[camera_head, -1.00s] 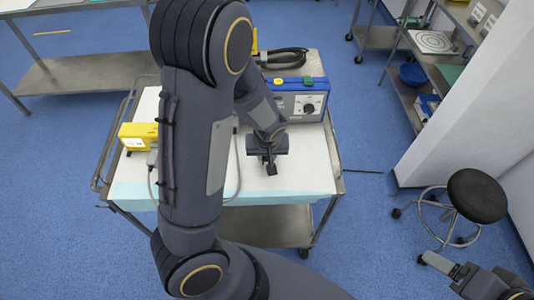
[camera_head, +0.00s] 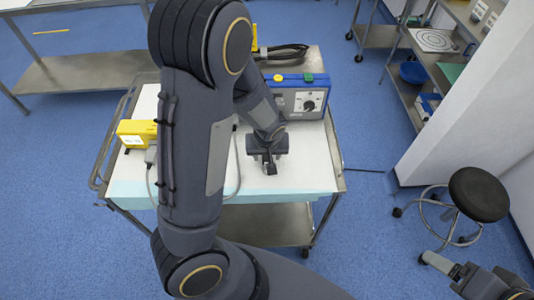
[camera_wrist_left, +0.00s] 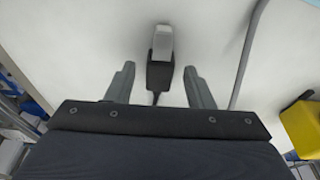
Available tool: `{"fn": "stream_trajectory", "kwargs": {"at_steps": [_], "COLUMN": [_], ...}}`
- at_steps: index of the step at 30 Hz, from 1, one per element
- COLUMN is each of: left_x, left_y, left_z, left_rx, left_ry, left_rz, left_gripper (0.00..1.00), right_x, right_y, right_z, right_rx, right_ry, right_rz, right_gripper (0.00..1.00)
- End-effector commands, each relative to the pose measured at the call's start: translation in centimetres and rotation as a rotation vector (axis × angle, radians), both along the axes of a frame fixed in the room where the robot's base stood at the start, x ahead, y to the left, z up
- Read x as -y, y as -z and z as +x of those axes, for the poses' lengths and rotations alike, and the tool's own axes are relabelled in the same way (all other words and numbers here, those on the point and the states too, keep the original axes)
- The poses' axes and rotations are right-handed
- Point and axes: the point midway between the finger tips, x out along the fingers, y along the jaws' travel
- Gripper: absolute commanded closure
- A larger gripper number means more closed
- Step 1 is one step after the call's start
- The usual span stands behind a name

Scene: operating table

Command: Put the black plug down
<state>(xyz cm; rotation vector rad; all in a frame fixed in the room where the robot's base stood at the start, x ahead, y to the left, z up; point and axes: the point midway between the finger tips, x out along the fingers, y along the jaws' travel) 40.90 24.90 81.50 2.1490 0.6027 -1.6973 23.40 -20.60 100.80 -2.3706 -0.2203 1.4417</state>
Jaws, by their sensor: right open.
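The black plug (camera_wrist_left: 159,73), with a light grey end, lies on the white-covered cart top (camera_head: 310,165). In the head view the plug (camera_head: 271,170) shows just below my left gripper (camera_head: 267,163). In the left wrist view my left gripper (camera_wrist_left: 160,88) is open. Its two fingers stand on either side of the plug, with a visible gap on each side. A dark cord runs from the plug toward the gripper's base. My right gripper (camera_head: 440,264) is at the lower right, away from the cart, open.
A blue device with a dial (camera_head: 306,103) stands at the back of the cart, with a black cable (camera_head: 287,54) behind it. A yellow box (camera_head: 137,134) with a grey cable is at the left; my left arm covers much of the cart. A black stool (camera_head: 477,195) stands right.

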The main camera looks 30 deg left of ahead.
Motion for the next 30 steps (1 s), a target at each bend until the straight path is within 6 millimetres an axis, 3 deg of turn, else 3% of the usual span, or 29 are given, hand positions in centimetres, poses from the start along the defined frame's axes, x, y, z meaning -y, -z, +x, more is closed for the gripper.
{"fn": "stream_trajectory", "kwargs": {"at_steps": [7,12,24,30], "left_x": [0.0,0.1,1.2,1.4], "left_y": [-0.4,-2.2,-10.6,-12.6], "left_z": [0.0,0.0,-1.8,-2.3], "left_rx": [0.000,0.005,0.006,0.002], "left_ry": [-0.001,0.000,0.002,0.000], "left_rz": [0.000,-0.002,-0.003,-0.003], "left_gripper": [0.52,0.52,0.52,0.52], "right_x": [0.0,0.0,0.0,0.0], "right_y": [-0.4,-1.7,-2.4,-2.6], "right_z": [0.0,0.0,0.0,0.0], "right_rx": [0.000,0.001,0.000,0.000], "right_ry": [0.000,0.000,0.000,0.000], "right_rz": [0.000,0.000,0.000,0.000], "right_gripper": [0.24,0.24,0.24,0.24]}}
